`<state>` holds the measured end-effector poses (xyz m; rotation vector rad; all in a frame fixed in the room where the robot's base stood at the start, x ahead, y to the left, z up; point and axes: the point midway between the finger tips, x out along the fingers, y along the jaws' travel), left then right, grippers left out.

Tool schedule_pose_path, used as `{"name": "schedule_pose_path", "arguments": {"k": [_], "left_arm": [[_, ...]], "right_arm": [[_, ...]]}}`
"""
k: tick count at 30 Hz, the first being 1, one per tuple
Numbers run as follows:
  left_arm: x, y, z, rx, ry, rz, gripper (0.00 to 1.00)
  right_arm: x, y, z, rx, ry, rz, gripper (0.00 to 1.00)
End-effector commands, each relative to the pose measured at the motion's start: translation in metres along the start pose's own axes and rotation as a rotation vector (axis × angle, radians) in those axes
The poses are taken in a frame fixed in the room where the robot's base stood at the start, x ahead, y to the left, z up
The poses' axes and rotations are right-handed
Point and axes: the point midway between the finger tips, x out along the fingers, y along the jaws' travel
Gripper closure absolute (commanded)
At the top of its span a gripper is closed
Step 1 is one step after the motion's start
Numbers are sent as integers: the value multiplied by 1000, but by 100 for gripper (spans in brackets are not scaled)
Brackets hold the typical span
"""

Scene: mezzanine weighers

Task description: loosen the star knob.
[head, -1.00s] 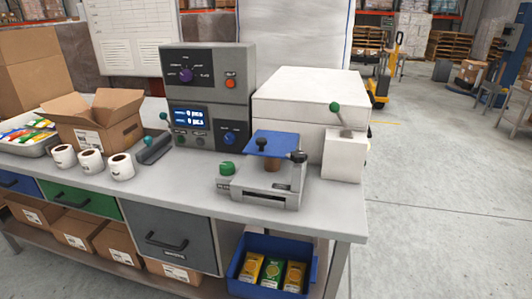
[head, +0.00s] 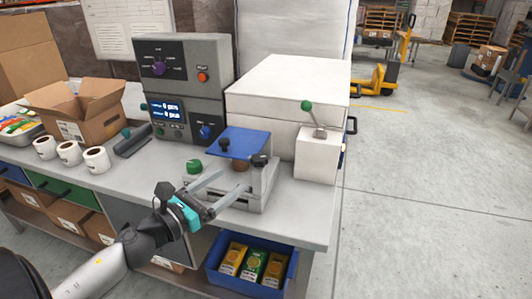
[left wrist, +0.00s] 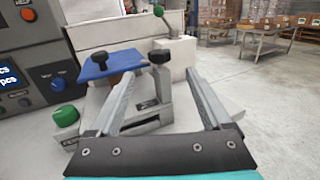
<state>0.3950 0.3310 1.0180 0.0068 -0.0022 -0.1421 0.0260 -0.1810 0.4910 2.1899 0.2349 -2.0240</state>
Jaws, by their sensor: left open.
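The weighing fixture on the bench (head: 258,200) has a blue plate (head: 240,138) on top. A black lobed knob, which looks like the star knob (head: 260,160), sits on the post at its right; it also shows in the left wrist view (left wrist: 160,56). A second black knob (head: 224,144) stands on the blue plate. A green knob (head: 194,166) is at the fixture's left. My left gripper (head: 235,180) is open and empty in front of the fixture. In the left wrist view the star knob appears beyond and between the fingertips, apart from them. My right gripper is out of view.
A white box with a green-knobbed lever (head: 307,105) stands right of the fixture, before a large white lidded case (head: 285,90). A grey control unit (head: 180,85) is behind left. A blue bin (head: 280,285) of packets sits below the bench edge. Label rolls (head: 96,160) stand left.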

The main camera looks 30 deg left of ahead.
Motion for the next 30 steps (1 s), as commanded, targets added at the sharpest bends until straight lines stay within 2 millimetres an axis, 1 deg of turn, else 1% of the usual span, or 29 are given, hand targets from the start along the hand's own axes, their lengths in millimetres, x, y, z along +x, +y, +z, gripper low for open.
{"name": "schedule_pose_path", "arguments": {"k": [7,13,30], "left_arm": [[31,1,1,-2,-2,1,18],[57,1,0,-5,-1,2,18],[123,2,0,-5,0,5,18]], "right_arm": [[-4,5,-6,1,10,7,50],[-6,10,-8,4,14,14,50],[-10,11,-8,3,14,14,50]]}}
